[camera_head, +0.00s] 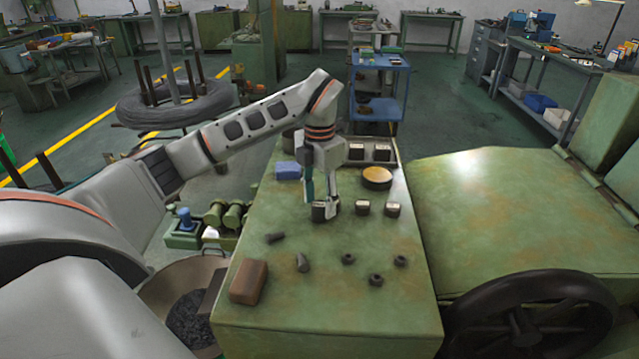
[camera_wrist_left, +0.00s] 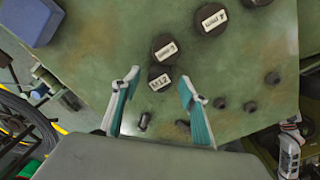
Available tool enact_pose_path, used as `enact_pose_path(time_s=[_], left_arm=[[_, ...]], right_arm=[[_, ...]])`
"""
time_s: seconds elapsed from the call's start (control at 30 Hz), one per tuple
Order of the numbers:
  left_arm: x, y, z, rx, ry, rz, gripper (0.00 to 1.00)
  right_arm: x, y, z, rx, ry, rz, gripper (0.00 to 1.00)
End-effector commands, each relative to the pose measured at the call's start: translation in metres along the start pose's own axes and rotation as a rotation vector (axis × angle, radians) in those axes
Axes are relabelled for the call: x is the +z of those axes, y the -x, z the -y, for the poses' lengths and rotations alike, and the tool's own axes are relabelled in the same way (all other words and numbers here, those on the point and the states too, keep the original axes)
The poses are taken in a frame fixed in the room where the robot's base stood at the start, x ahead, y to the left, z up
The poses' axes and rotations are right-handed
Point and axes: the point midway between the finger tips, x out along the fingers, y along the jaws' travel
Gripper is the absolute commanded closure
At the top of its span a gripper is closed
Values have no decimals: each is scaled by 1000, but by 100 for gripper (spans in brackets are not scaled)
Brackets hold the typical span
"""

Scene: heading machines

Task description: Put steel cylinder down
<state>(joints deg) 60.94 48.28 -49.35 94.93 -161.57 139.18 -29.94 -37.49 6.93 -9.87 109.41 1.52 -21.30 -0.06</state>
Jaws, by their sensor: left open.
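My left gripper (camera_head: 320,203) points down over the green worktop and is open. A dark steel cylinder (camera_head: 319,212) stands upright on the worktop at its fingertips. In the left wrist view a dark cylinder (camera_wrist_left: 160,84) with a white M12 label stands in the gap between the open fingertips (camera_wrist_left: 160,88); I cannot tell whether either finger touches it. More dark cylinders with pale labels show close by: one right beside it (camera_wrist_left: 165,48) and one further off (camera_wrist_left: 211,20). In the head view two short cylinders (camera_head: 362,208) (camera_head: 392,209) stand to the right of the gripper.
The green worktop (camera_head: 330,315) also carries a blue box (camera_head: 288,171), a brown block (camera_head: 249,282), a yellow-topped disc (camera_head: 377,178), two bolts (camera_head: 302,262) and several nuts (camera_head: 375,280). A large dark handwheel (camera_head: 530,312) stands at the right.

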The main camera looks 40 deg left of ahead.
Motion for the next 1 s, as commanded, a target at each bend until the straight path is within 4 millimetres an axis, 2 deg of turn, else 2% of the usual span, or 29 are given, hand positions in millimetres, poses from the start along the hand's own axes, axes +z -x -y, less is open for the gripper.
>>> enact_pose_path(time_s=[0.6,0.83,0.87,0.9,1.0], left_arm=[[1,95,-1,3,0,5,56],[0,114,0,1,1,1,56],[0,116,0,1,1,1,64],[0,117,0,1,1,1,72],[0,118,0,0,0,0,72]], right_arm=[[-2,0,2,-5,2,-6,64],[-3,-1,2,-2,-3,-6,64],[-3,-1,2,-1,-3,-7,72],[-3,-1,2,-1,-4,-7,72],[-3,-1,1,0,-5,-7,72]])
